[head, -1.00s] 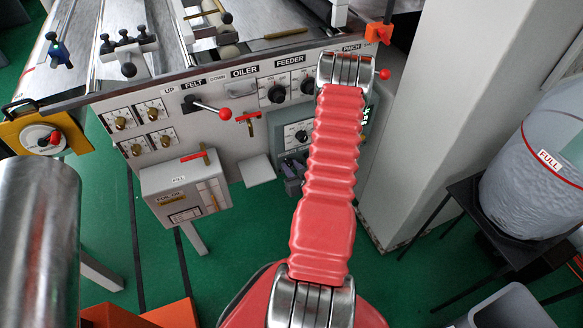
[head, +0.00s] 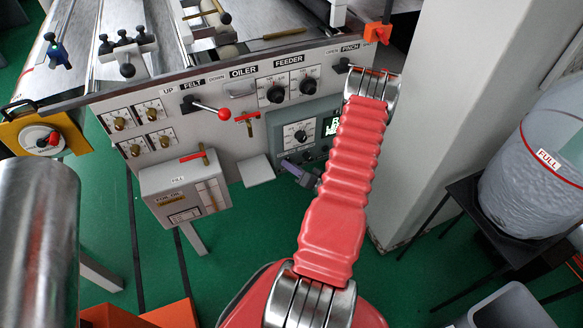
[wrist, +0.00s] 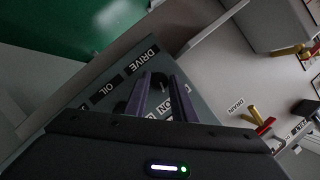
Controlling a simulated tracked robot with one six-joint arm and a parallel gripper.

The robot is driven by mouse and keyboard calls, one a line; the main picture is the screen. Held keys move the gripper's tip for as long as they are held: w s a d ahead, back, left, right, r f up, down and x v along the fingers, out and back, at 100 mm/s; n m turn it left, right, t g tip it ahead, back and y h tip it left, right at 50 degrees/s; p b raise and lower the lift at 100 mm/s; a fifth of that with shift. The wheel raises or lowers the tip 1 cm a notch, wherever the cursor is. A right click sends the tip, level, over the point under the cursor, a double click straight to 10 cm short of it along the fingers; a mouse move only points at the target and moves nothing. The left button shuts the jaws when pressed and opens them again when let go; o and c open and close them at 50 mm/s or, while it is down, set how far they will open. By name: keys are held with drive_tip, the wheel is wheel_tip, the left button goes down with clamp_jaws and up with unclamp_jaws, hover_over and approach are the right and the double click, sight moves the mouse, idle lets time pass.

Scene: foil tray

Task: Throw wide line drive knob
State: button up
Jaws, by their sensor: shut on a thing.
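My gripper (wrist: 158,80) reaches the grey control box (wrist: 75,122) in the wrist view, close to the DRIVE label. Its two purple fingers are shut on the dark line drive knob (wrist: 157,88), which shows only partly between them. How far the knob is turned cannot be told. In the head view the purple fingers of my gripper (head: 296,171) show at the lower edge of the grey-green control box (head: 278,128), and the knob is hidden there. My red arm covers the box's right side.
Feeder dials (head: 290,90), the red-tipped felt lever (head: 210,109) and the pinch knob (head: 342,66) are on the panel above. The fill box (head: 187,187) stands at left. A white column (head: 430,120) rises close to my arm's right.

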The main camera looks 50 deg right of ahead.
drive_tip(key=shift+s+d+f+m+t+y, duration=0.15)
drive_tip(key=shift+m+t+y, duration=0.25)
drive_tip(key=shift+m, duration=0.6)
drive_tip(key=o, duration=1.1)
drive_tip(key=shift+c, duration=0.2)
drive_tip(key=v, duration=1.3)
drive_tip(key=shift+s, duration=0.35)
